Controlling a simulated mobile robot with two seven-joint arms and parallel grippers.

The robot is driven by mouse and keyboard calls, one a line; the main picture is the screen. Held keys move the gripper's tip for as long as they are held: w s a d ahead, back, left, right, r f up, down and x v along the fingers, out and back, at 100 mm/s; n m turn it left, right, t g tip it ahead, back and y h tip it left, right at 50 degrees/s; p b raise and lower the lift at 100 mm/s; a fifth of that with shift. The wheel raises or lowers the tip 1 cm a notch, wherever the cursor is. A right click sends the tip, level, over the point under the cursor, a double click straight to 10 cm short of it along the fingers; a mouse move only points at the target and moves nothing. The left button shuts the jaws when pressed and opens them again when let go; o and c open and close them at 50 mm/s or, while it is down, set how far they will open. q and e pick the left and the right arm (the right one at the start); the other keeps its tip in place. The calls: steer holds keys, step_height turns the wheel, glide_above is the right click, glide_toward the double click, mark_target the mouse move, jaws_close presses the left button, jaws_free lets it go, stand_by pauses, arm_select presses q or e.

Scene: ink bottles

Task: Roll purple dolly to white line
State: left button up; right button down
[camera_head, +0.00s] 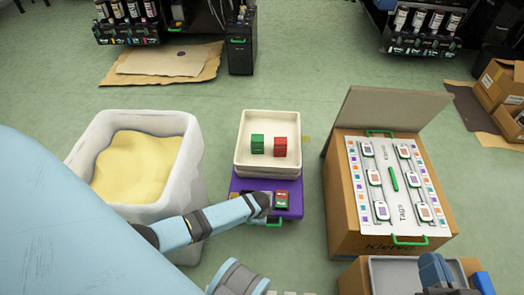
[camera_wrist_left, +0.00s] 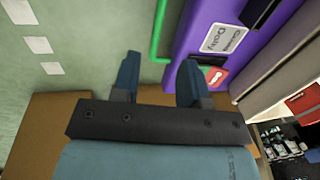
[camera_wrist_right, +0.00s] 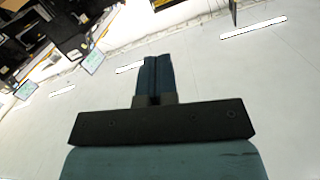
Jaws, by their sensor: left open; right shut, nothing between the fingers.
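The purple dolly (camera_head: 292,212) stands on the green floor and carries a cream tray (camera_head: 244,160). Its green handle (camera_head: 270,223) is on the near side. The left wrist view shows the dolly's purple side (camera_wrist_left: 190,42) with a label and the handle (camera_wrist_left: 158,40). My left gripper (camera_wrist_left: 160,68) is open, with the handle visible between its fingertips; contact cannot be told. In the head view its fingers are hidden. White floor dashes (camera_wrist_left: 37,45) show in the left wrist view. My right gripper (camera_head: 440,272) is shut and empty at lower right, pointing away from the dolly (camera_wrist_right: 154,65).
A white bin (camera_head: 135,212) of yellow powder stands left of the dolly. A cardboard box (camera_head: 338,200) with a tag board stands to the right. Green and red blocks (camera_head: 257,144) sit in the tray. Another box (camera_head: 352,279) is at lower right. Floor behind the dolly is clear.

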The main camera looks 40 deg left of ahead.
arm_select(q)
steer(key=f+b, duration=0.2)
steer(key=f, duration=0.1)
steer(key=w+f+b, duration=0.1)
steer(key=f, duration=0.2)
steer(key=a+f+b, duration=0.1)
steer(key=f+b, duration=0.1)
steer(key=f, duration=0.1)
steer(key=shift+w+f+b, duration=0.3)
steer(key=shift+f+b, duration=0.05)
steer(key=shift+f, duration=0.35)
arm_select(e)
steer(key=w+n, duration=0.1)
steer(key=w+d+n+t, duration=0.1)
steer(key=n, duration=0.1)
steer(key=w+d+n+y, duration=0.1)
steer(key=shift+f+t, duration=0.15)
steer(key=shift+t, duration=0.25)
arm_select(q)
jaws_close()
